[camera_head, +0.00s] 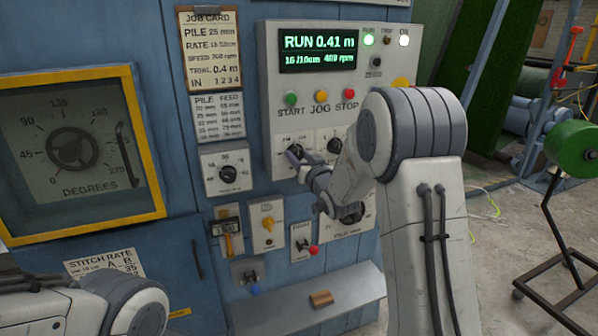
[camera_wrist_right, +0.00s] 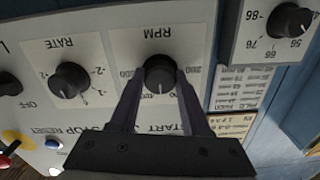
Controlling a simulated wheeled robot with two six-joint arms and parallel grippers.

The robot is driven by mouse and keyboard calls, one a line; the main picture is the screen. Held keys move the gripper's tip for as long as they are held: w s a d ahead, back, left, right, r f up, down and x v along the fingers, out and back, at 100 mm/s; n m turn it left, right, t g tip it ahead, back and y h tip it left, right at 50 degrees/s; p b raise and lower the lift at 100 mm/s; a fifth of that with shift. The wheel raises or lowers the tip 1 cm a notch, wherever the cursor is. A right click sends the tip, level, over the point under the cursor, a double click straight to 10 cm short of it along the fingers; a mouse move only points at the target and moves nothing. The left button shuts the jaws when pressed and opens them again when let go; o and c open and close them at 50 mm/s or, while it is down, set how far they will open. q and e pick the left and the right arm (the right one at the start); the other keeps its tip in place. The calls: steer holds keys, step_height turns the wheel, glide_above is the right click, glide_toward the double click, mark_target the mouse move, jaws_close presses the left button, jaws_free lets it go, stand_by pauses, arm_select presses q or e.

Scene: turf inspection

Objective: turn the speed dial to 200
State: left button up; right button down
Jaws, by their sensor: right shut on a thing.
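The speed dial (camera_wrist_right: 159,73) is a round black knob under the letters RPM on the white control panel. The right wrist view shows it upside down. Its white mark points toward the bottom of that picture; the small numbers around it are hard to read. My right gripper (camera_wrist_right: 157,80) is shut on this knob, one finger on each side. In the head view my right gripper (camera_head: 301,158) reaches the dial and partly hides it. The display (camera_head: 318,50) reads RUN 0.41 m and what looks like 409 rpm. My left gripper is out of view; only my left arm shows at bottom left.
The RATE dial (camera_wrist_right: 69,79) sits beside the speed dial. START (camera_head: 291,99), JOG (camera_head: 320,95) and STOP (camera_head: 349,93) buttons are above it. Another black knob (camera_head: 227,173) is to the left. A grey shelf (camera_head: 350,291) juts out below.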

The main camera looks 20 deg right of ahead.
steer(key=n+b, duration=0.7)
steer(key=b, duration=0.1)
steer(key=n+b, duration=0.6)
steer(key=b, duration=0.3)
steer(key=shift+f+n, duration=0.2)
steer(key=shift+n, duration=0.2)
steer(key=shift+r+n+b, duration=0.2)
steer(key=shift+n+b, duration=1.35)
steer(key=shift+n, duration=0.55)
steer(key=shift+c, duration=1.8)
jaws_free()
steer(key=shift+a, duration=0.1)
